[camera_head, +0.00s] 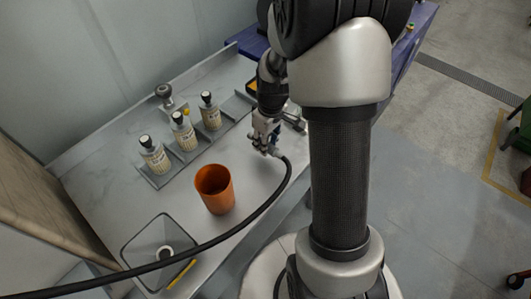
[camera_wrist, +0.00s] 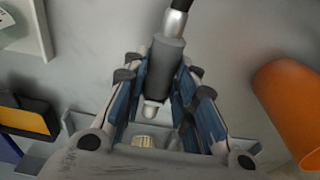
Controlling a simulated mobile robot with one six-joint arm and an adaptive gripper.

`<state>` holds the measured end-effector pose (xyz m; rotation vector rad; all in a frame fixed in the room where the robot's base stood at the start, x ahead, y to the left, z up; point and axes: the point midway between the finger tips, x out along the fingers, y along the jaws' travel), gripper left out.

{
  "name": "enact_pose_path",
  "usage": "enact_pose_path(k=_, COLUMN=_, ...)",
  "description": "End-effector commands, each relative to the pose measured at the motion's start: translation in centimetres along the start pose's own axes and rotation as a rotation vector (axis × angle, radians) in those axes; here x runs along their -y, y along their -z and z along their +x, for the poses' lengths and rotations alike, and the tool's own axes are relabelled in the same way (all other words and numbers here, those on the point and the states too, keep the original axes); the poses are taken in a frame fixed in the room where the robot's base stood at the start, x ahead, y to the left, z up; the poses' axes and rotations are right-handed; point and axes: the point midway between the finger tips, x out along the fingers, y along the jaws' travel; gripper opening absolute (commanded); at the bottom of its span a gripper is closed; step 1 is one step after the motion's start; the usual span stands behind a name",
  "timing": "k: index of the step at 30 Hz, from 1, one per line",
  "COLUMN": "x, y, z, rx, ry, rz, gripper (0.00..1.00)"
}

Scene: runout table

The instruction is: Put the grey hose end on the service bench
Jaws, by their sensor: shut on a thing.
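My gripper (camera_head: 264,146) is shut on the grey hose end (camera_wrist: 166,68), a grey cylinder with a pale nozzle tip between the blue-lined fingers (camera_wrist: 158,100) in the wrist view. A silver collar joins it to a black hose (camera_head: 255,213). The hose curves down and away to the lower left in the head view, passing in front of the orange cup. The hose end is over a light marbled bench top (camera_head: 100,192); I cannot tell whether it touches the surface.
An orange cup (camera_head: 214,190) stands near my gripper. Three labelled bottles (camera_head: 184,132) stand in a grey tray (camera_head: 150,181) to the left. Bare top lies between tray and cup.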

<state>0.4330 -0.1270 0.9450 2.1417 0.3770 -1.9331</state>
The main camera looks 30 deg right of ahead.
Motion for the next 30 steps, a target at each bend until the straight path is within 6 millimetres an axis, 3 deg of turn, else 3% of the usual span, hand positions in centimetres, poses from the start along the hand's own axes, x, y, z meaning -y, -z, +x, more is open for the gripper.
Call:
enact_pose_path(k=11, x=0.0, y=-0.5, z=4.4, rx=0.001, ry=0.0, rz=-0.001, gripper=0.0)
enact_pose_path(k=22, x=0.0, y=-0.5, z=4.7, rx=-0.001, ry=-0.001, rz=0.0, gripper=0.0)
enact_pose_path(k=23, x=0.0, y=-0.5, z=4.8, rx=0.0, ry=-0.001, rz=0.0, gripper=0.26)
enact_pose_path(k=30, x=0.0, y=-0.5, z=4.7, rx=0.0, ry=-0.001, rz=0.0, gripper=0.42)
